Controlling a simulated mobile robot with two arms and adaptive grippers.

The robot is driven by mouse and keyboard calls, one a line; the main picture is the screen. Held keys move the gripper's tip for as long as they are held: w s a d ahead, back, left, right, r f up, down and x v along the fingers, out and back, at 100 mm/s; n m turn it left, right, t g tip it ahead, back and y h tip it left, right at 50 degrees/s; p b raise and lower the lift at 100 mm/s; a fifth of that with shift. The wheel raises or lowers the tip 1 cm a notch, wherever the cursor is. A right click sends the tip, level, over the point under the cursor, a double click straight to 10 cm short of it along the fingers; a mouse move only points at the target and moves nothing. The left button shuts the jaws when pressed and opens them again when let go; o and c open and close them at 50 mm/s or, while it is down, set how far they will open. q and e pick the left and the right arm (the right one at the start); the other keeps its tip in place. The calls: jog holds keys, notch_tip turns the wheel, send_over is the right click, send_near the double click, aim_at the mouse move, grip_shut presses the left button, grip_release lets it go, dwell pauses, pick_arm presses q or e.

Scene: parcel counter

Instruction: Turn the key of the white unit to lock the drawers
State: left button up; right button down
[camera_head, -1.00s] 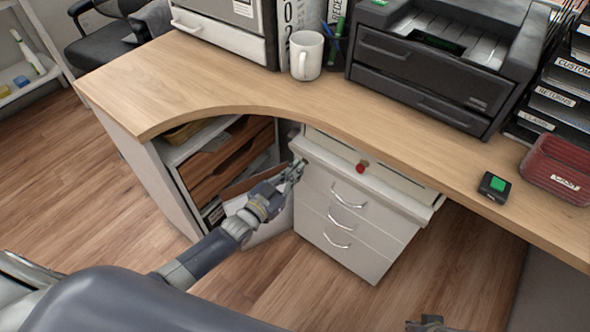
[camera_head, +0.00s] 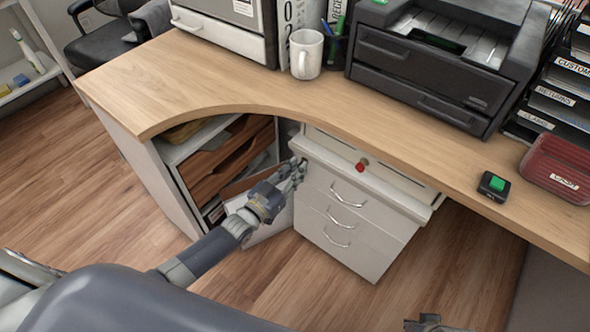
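The white unit (camera_head: 318,224) is a low pedestal with several drawers and curved metal handles, standing under the wooden desk. My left gripper (camera_head: 299,166) is at the upper left edge of its front, with its fingertips close to or touching it. Whether the fingers are apart or closed on something is too small to tell. I cannot make out a key there; the gripper covers that spot. A small red knob (camera_head: 360,167) sits right of the gripper, near the unit's top and the desk drawer. My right gripper (camera_head: 430,322) shows only partly at the bottom edge, away from the unit.
An open compartment with brown shelves (camera_head: 225,155) is left of the unit, with a pale door or panel behind my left arm. The desk edge (camera_head: 230,108) overhangs the unit. A white mug (camera_head: 306,55) and a black device with a green button (camera_head: 497,184) stand on the desk.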

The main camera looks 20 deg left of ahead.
pick_arm(q)
jog(key=shift+s, duration=0.1)
jog(key=v, duration=1.1)
jog(key=shift+s+a, duration=0.15)
jog(key=shift+s, duration=0.25)
